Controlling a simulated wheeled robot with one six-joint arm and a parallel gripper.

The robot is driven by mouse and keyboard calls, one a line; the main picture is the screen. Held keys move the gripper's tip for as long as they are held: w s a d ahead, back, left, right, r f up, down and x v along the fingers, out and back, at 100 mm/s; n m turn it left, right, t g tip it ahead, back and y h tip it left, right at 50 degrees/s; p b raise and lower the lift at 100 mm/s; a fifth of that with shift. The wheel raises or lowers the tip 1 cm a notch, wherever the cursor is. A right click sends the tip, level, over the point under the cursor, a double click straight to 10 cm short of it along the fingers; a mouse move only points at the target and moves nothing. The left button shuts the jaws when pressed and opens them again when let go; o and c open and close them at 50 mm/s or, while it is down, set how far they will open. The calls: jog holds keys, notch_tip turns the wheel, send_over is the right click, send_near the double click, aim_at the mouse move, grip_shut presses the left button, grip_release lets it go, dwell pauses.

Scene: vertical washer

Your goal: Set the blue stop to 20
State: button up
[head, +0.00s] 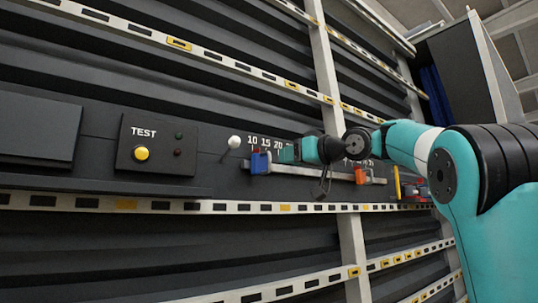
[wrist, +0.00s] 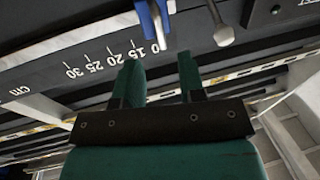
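The blue stop (head: 261,163) sits on a pale horizontal rail (head: 316,173) below a white number scale (head: 265,142). In the head view it is under the left end of the scale, near 10 to 15. In the wrist view the blue stop (wrist: 150,22) shows at the top edge, close to the 10 mark, clear of the 20 mark (wrist: 107,57). My gripper (head: 286,154) is just right of the stop in the head view. In the wrist view its two green fingers (wrist: 159,58) are apart with nothing between them, and the stop is beyond their tips.
A white ball-ended lever (head: 234,142) stands left of the stop. Further left is a TEST box (head: 157,146) with a yellow button. An orange-red stop (head: 361,175) is further right on the rail. A slotted metal strip (head: 250,207) runs below.

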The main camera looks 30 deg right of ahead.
aim_at(269, 166)
jog(key=shift+p+x, duration=1.55)
jog(key=shift+x, duration=2.4)
grip_shut()
